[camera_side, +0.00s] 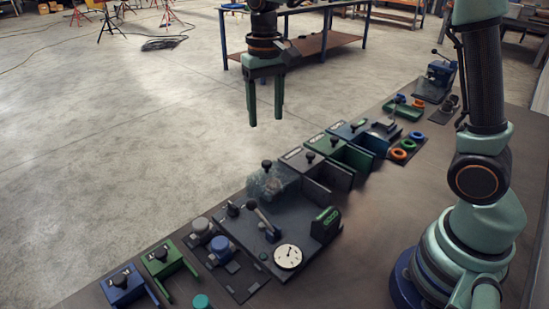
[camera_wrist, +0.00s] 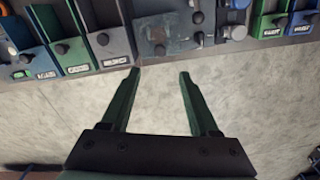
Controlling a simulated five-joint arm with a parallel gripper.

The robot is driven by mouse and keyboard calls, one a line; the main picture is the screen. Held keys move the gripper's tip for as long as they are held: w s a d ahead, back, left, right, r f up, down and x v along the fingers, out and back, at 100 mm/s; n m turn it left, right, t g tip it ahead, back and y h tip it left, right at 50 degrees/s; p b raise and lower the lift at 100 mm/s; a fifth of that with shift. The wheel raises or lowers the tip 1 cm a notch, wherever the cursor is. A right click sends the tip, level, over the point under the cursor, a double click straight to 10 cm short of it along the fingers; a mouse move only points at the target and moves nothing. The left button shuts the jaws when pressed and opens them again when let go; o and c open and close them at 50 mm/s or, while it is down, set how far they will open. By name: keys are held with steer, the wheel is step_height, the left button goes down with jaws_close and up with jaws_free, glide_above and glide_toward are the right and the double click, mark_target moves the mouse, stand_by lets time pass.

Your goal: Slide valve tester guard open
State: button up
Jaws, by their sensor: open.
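The valve tester (camera_side: 285,235) is a dark plate with a lever, a round white gauge and a green-fronted box. Its clear guard (camera_side: 272,183) with a black knob on top sits at the plate's far edge. In the wrist view the guard (camera_wrist: 178,38) lies beyond my fingertips, and what is under it is hard to make out. My gripper (camera_side: 266,120) has two green fingers, spread apart and empty. It hangs in the air above and behind the guard, touching nothing. The open fingers also show in the wrist view (camera_wrist: 159,74).
Open-topped bins with black knobs (camera_side: 318,165) stand right beside the guard. A blue clamp block (camera_side: 122,287) and a green one (camera_side: 165,262) stand at the left. Coloured rings (camera_side: 402,150) lie at the right. The air around my gripper is clear.

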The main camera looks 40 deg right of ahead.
mark_target(267, 162)
step_height(267, 162, down, 12)
steer(key=shift+r, duration=0.1)
stand_by(0.4)
jaws_close()
stand_by(1.3)
